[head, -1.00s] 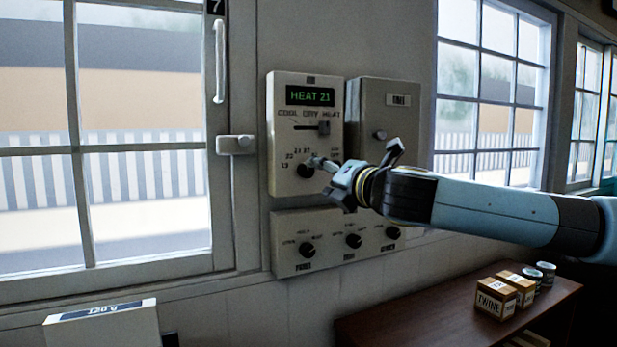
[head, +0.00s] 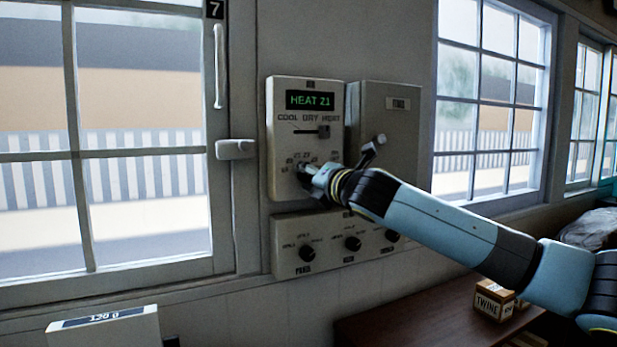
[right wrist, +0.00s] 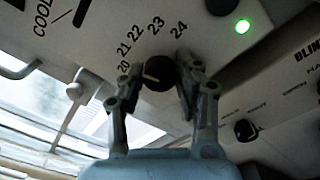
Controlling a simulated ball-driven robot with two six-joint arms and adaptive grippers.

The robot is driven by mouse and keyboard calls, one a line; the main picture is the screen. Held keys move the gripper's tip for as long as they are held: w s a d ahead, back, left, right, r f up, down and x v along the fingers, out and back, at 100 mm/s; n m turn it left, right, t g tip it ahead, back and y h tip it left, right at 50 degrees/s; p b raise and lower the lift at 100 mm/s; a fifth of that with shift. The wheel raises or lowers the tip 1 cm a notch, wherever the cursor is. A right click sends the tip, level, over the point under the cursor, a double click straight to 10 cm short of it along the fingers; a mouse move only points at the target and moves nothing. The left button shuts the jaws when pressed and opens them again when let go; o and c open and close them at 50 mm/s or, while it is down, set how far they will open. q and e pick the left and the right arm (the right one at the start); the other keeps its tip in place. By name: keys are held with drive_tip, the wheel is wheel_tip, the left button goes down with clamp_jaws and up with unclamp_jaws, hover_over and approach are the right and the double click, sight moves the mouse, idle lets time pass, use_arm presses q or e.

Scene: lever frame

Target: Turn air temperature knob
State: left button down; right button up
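The air temperature knob (right wrist: 158,75) is a small dark round dial with a pale pointer mark, ringed by the numbers 20 to 24. Its pointer faces the low-number side in the right wrist view. In the head view my gripper mostly hides it. My right gripper (right wrist: 162,72) has one finger on each side of the knob, drawn in close against it. It also shows in the head view (head: 306,173), at the lower part of the white control panel (head: 282,135). The green display (head: 310,100) reads HEAT 21. My left gripper is out of view.
A mode slider (head: 323,131) sits above the knob. A lower panel (head: 290,262) carries three dark knobs. A window latch (head: 235,149) is to the left.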

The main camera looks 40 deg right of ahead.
clamp_jaws()
drive_tip(key=shift+m, duration=2.9)
drive_tip(key=o, duration=0.6)
unclamp_jaws()
drive_tip(key=shift+c, duration=0.2)
